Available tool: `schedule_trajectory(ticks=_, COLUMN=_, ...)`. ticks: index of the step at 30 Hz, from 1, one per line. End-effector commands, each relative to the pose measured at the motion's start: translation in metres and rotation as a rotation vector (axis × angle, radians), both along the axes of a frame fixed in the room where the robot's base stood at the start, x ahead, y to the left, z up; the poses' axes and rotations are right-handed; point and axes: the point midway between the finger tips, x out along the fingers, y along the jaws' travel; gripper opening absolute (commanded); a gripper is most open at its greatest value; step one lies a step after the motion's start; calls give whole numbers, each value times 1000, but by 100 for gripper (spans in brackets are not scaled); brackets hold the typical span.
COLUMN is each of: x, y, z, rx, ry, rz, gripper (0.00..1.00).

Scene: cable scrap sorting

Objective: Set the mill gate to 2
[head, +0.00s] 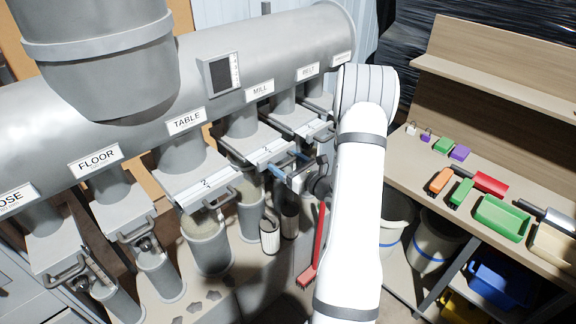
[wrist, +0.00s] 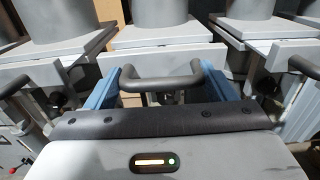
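The mill gate (head: 258,146) is a grey slide plate under the pipe label MILL (head: 260,90). The marks on its plate are too small to read, so I cannot tell its setting. Its dark loop handle (wrist: 160,84) points toward me in the wrist view. My gripper (head: 283,164) is at the front of this gate, its blue fingers apart. In the wrist view my gripper (wrist: 162,78) has one finger beside each end of the handle, with gaps visible. The handle is mostly hidden by my gripper in the head view.
The table gate (head: 195,187) stands close on the left, the belt gate (head: 300,120) close on the right. The floor gate (head: 122,217) is farther left. A bench (head: 420,160) with brushes and trays stands right.

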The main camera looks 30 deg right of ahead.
Motion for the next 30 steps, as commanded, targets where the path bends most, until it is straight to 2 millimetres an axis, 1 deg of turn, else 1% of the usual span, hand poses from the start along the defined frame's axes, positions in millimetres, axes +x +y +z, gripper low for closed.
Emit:
schedule_trajectory(ticks=1, x=-1, y=-1, z=0, rx=0, ry=0, rz=-2, gripper=81)
schedule_trajectory(ticks=4, x=-1, y=-3, z=0, rx=0, ry=1, rz=-5, gripper=89)
schedule_trajectory(ticks=10, x=-2, y=-4, z=0, rx=1, ry=1, rz=-9, gripper=89)
schedule_trajectory(ticks=13, x=-6, y=-6, z=-1, rx=1, ry=1, rz=-10, gripper=89)
schedule_trajectory(ticks=17, x=-23, y=-12, z=-3, rx=0, ry=2, rz=-13, gripper=89)
schedule_trajectory(ticks=21, x=-47, y=-19, z=-3, rx=0, ry=0, rz=-13, gripper=89)
schedule_trajectory(ticks=24, x=-62, y=-22, z=-3, rx=1, ry=1, rz=-12, gripper=89)
schedule_trajectory(ticks=27, x=-72, y=-25, z=-2, rx=1, ry=1, rz=-11, gripper=89)
schedule_trajectory(ticks=30, x=-77, y=-25, z=-1, rx=1, ry=1, rz=-10, gripper=89)
